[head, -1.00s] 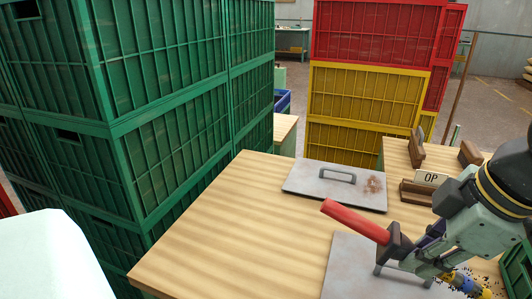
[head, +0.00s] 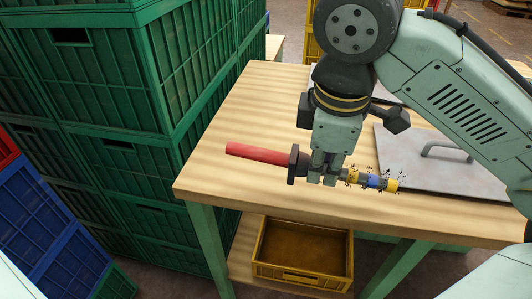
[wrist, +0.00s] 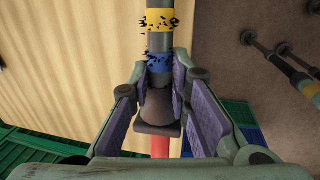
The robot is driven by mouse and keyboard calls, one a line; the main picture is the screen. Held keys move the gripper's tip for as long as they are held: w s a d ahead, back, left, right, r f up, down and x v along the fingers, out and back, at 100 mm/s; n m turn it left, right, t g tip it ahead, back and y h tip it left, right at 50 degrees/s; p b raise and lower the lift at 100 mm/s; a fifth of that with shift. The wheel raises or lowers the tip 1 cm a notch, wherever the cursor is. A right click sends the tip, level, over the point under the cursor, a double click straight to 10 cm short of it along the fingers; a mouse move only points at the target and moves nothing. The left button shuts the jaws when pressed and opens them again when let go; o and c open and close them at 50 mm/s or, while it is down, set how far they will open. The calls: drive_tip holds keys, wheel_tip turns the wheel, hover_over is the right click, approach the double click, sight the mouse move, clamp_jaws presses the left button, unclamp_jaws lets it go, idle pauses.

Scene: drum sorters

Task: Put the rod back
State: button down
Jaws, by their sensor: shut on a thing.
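The rod (head: 258,153) has a red handle, a dark collar and a grey shaft with yellow and blue bands and black bristles. My gripper (head: 322,178) is shut on it just past the collar. The rod is held nearly level over the front part of the wooden table, handle to the left and banded end to the right. In the wrist view, the shaft (wrist: 159,42) runs up from between the fingers of my gripper (wrist: 160,70). The handle is partly hidden there.
A grey metal lid (head: 400,145) with a handle lies on the table (head: 240,115) to the right. A yellow crate (head: 300,270) sits on the shelf below. Stacked green crates (head: 100,100) stand close on the left. Another banded rod (wrist: 295,75) shows in the wrist view.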

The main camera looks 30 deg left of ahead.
drive_tip(key=shift+s+a+f, duration=0.1)
drive_tip(key=shift+a+f, duration=0.05)
drive_tip(key=shift+a, duration=0.45)
drive_tip(key=w+a, duration=0.3)
drive_tip(key=a, duration=0.1)
drive_tip(key=w+a+f+p, duration=0.1)
drive_tip(key=w+a, duration=0.6)
drive_tip(key=shift+a+f, duration=0.2)
drive_tip(key=shift+a, duration=0.15)
drive_tip(key=shift+f+p, duration=0.3)
drive_tip(key=shift+f, duration=1.5)
drive_tip(key=shift+f, duration=0.1)
drive_tip(key=c, duration=1.5)
unclamp_jaws()
